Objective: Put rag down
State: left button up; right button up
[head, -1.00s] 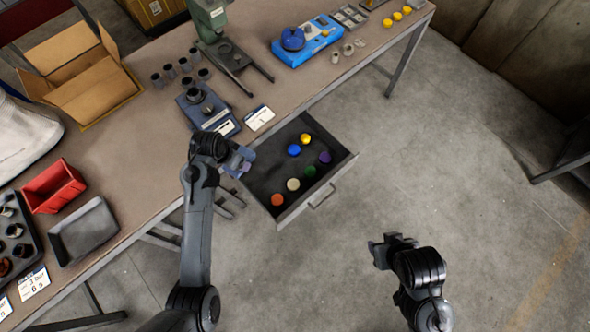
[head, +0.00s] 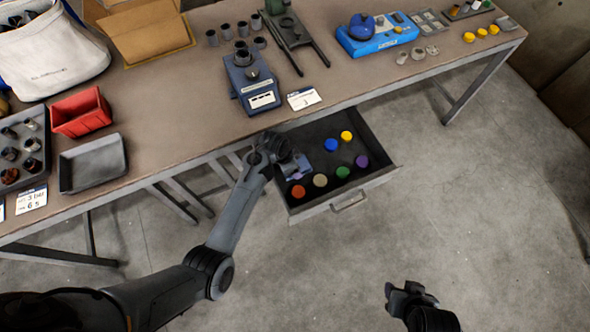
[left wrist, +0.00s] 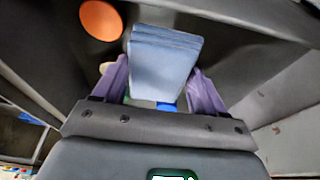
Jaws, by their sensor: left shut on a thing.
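The rag is a folded light blue cloth (left wrist: 165,62) between the two purple fingers of my left gripper (left wrist: 162,80) in the left wrist view. My left gripper (head: 296,165) is shut on the rag. In the head view it hangs over the left part of the open drawer (head: 347,200); the rag is small and partly hidden there. Whether the rag touches the drawer floor I cannot tell. My right gripper (head: 400,292) is over the floor at the lower right, away from the drawer; its jaw state is unclear.
The drawer holds several coloured caps, with an orange one (head: 298,191) near the left gripper and a blue one (head: 331,144) behind. The workbench (head: 185,120) above carries a blue-grey device (head: 250,80), a red bin (head: 80,112) and a grey tray (head: 92,165).

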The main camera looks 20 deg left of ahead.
pick_arm(q)
jog(key=shift+f+b, duration=0.75)
jog(key=shift+f, duration=1.35)
jog(key=shift+f, duration=0.1)
jog(key=o, duration=0.7)
jog(key=shift+c, duration=0.2)
